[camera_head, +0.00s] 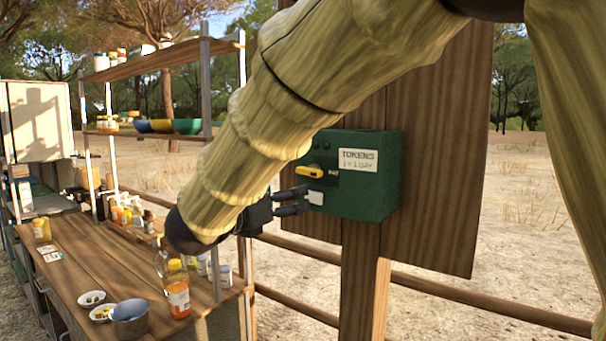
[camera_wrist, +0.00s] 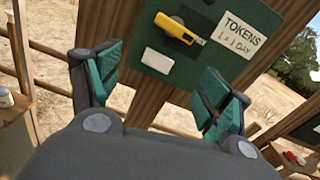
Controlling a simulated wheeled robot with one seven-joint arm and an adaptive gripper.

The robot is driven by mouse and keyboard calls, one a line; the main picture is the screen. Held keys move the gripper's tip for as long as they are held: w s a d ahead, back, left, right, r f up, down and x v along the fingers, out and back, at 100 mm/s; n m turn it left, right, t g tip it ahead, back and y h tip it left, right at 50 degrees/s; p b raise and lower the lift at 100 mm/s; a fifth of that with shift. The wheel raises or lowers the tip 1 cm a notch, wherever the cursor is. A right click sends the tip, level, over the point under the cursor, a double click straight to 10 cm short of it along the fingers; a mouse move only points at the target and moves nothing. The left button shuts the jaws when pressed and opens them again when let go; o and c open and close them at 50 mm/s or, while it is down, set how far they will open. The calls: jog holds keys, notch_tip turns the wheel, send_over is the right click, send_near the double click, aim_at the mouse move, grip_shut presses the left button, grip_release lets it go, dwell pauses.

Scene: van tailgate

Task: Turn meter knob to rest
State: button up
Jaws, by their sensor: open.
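The green meter box (camera_head: 362,205) is fixed to a wooden post and board. Its yellow knob (camera_head: 309,172) is on the front, beside a white label reading "TOKENS". The knob also shows in the wrist view (camera_wrist: 175,28), tilted, above a white plate (camera_wrist: 164,61). My gripper (camera_head: 303,201) is in front of the box, just below the knob. In the wrist view my gripper (camera_wrist: 160,88) is open, with its two green-padded fingers apart and nothing between them. The knob lies beyond the fingertips, apart from them. My arm hides part of the shelf side of the scene.
A wooden counter (camera_head: 88,262) at left holds bottles, small bowls and a grey pot (camera_head: 130,318). A shelf rack (camera_head: 160,60) with jars and coloured bowls stands behind it. Wooden rails (camera_head: 480,300) run beside the post. The space directly before the box looks clear.

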aim_at(306, 170)
notch_tip(306, 170, up, 5)
jog(key=s+a+m, duration=0.2)
jog(key=m, duration=0.1)
jog(key=shift+h, duration=0.3)
jog(key=p+x, duration=0.1)
jog(key=x, duration=0.4)
jog(key=p+x, duration=0.2)
jog(key=x, duration=0.3)
jog(key=shift+d+f+p, duration=0.25)
jog(key=shift+d+p, duration=0.05)
jog(key=shift+c, duration=0.2)
jog(key=c, duration=1)
